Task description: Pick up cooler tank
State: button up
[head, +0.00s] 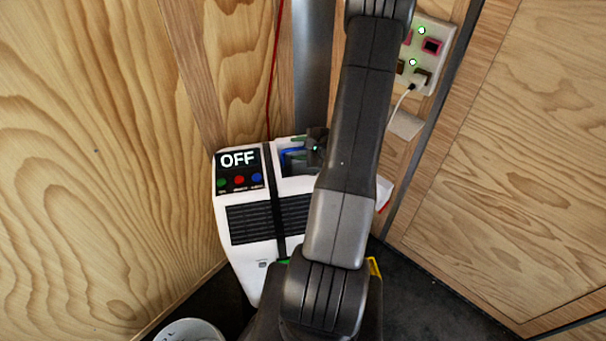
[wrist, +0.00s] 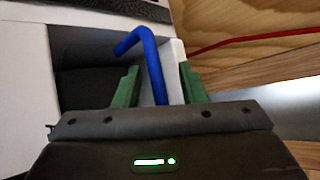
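A white cooler unit (head: 258,260) with black vents and a panel reading OFF stands in the corner. A blue handle (head: 291,153) shows in the recess at its top right; I take it to be part of the cooler tank, whose body I cannot make out. My gripper (head: 305,148) is at this recess, partly hidden by my arm. In the wrist view my gripper's two green fingers (wrist: 160,85) are apart, with the bent blue handle (wrist: 150,65) running between them. There is a gap on each side of the handle, so the gripper is not shut on it.
A wall panel (head: 433,48) with lit green lights and a plugged white cable is at the upper right. A red cable (head: 274,70) hangs above the unit. A white bucket (head: 190,331) stands at the bottom left. Wooden walls close in both sides.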

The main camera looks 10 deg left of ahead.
grip_shut()
dwell(1.4)
